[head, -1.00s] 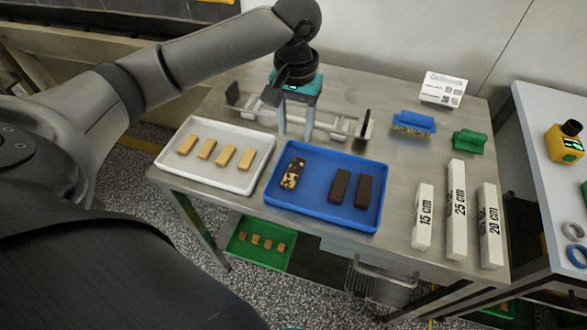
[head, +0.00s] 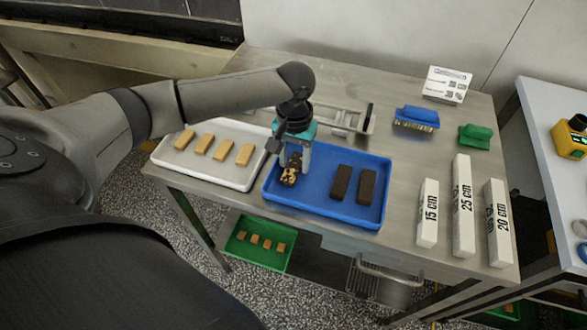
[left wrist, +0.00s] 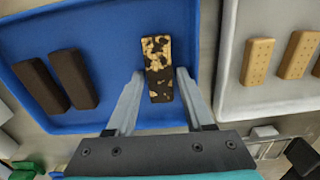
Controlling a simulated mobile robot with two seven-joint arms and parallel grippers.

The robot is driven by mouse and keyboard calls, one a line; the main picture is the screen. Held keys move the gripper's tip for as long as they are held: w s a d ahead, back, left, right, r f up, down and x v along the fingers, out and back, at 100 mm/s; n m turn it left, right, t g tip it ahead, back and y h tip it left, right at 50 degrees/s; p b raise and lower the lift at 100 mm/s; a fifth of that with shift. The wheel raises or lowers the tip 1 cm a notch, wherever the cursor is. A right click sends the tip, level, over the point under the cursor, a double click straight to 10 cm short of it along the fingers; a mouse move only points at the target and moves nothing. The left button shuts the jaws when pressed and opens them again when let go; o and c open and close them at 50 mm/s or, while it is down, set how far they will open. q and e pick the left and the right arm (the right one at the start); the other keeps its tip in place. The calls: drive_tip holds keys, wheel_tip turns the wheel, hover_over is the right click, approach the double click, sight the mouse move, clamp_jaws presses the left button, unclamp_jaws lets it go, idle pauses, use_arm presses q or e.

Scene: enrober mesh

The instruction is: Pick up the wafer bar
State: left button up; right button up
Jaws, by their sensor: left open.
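A wafer bar with a patchy dark coating over its tan surface (head: 289,177) lies at the left end of the blue tray (head: 325,214). It also shows in the left wrist view (left wrist: 158,62). My left gripper (head: 294,168) points down over this bar and is open. In the left wrist view its two fingers (left wrist: 160,74) stand on either side of the bar, with gaps visible. In the head view the gripper hides part of the bar. Two fully dark bars (head: 341,182) lie farther right in the tray. My right gripper is not in view.
A white tray (head: 205,174) with several tan bars stands left of the blue tray. Behind is a metal rail fixture (head: 345,118). Blue (head: 416,118) and green (head: 475,136) brush-like items and white length blocks (head: 463,205) stand to the right.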

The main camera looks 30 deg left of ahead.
use_arm(q)
drive_tip(key=c, duration=0.8)
drive_tip(key=shift+o, duration=0.2)
drive_tip(key=shift+r, duration=0.1)
